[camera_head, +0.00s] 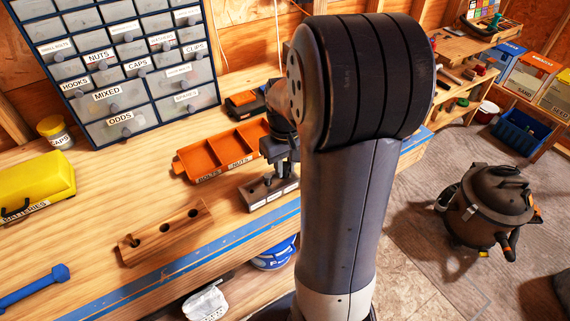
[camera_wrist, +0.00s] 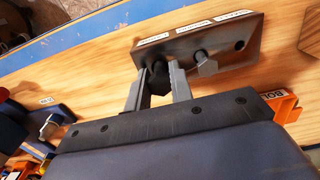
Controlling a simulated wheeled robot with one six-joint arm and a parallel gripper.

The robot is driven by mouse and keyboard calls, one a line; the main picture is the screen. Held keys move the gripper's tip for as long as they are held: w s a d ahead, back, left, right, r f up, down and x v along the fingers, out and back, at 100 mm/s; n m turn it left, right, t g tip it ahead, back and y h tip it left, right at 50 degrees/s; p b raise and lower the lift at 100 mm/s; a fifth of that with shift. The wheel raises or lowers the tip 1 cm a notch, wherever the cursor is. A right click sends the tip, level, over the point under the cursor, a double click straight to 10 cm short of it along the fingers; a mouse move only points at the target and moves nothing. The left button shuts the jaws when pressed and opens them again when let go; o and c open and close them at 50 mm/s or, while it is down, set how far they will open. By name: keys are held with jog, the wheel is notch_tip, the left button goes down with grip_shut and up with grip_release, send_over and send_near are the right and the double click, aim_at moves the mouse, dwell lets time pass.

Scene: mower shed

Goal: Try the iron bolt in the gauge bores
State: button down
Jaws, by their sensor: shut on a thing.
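The dark steel gauge block (camera_head: 272,197) lies on the bench under my gripper (camera_head: 279,160); it also shows in the wrist view (camera_wrist: 226,42). My gripper (camera_wrist: 163,84) is shut on a dark hex-headed bolt (camera_wrist: 159,78), seemingly the iron bolt, at one end of the block. The bolt is upright at that end bore, but how deep it sits is hidden. The bore (camera_wrist: 239,45) at the other end is empty.
A wooden block with bores (camera_head: 165,232) lies to the left. An orange tray (camera_head: 225,153), labelled for bolts and nuts, is behind the gauge block. A yellow box (camera_head: 36,186) and a blue tool (camera_head: 33,288) are at far left. The blue front edge (camera_head: 225,247) is close.

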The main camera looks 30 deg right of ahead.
aim_at(285, 164)
jog(key=shift+f, duration=0.3)
jog(key=c, duration=1.2)
grip_release()
jog(key=shift+o, duration=0.2)
notch_tip(285, 164, up, 11)
jog(key=shift+f+b, duration=0.1)
jog(key=shift+b, duration=0.35)
notch_tip(285, 164, down, 10)
jog(key=shift+f+p, duration=0.25)
jog(key=shift+p, duration=0.25)
jog(key=shift+r, duration=0.4)
jog(key=shift+f, duration=0.1)
